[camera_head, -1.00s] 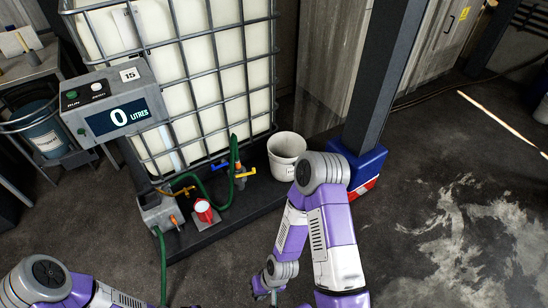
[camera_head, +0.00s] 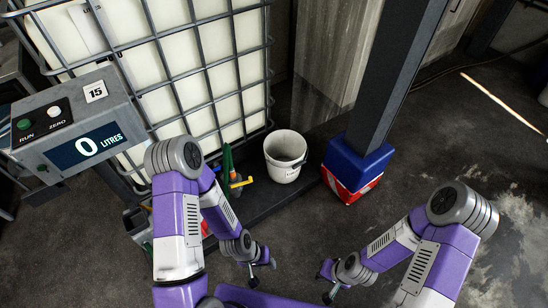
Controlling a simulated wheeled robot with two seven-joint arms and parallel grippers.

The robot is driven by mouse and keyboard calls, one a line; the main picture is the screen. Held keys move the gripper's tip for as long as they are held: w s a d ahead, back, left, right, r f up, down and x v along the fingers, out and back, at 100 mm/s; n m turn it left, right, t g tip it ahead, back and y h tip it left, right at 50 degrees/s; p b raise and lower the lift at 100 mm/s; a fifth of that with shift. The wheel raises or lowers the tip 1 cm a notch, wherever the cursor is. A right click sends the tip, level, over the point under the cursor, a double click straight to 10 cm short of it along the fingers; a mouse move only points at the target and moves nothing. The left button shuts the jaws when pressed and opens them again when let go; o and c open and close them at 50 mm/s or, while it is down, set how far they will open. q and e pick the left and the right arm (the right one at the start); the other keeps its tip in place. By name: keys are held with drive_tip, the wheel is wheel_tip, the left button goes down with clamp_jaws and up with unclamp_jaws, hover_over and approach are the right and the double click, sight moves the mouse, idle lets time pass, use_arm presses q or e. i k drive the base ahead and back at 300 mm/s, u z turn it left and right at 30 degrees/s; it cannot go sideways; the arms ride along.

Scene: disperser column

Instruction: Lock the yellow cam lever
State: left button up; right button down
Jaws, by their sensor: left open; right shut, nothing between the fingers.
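The yellow cam lever (camera_head: 243,182) is a small yellow handle at the foot of the caged white tank, beside the green hose (camera_head: 228,160). It shows just right of my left arm, which hides most of the fittings there. Its exact angle is too small to tell. My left gripper (camera_head: 262,268) is open and empty, nearer to me than the lever and apart from it. My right gripper (camera_head: 324,284) is shut and empty, further right and also well away from the lever.
A white bucket (camera_head: 284,160) stands right of the lever. A dark post (camera_head: 390,80) with a blue and red base (camera_head: 350,170) stands further right. The caged tank (camera_head: 190,60) fills the back, and a display box (camera_head: 75,125) reading 0 litres is at left. The right floor is open.

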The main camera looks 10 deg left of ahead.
sight(250, 180)
drive_tip(key=u, duration=0.15)
drive_tip(key=i, duration=0.85)
drive_tip(key=u, duration=0.9)
drive_tip(key=i, duration=0.4)
drive_tip(key=u, duration=0.45)
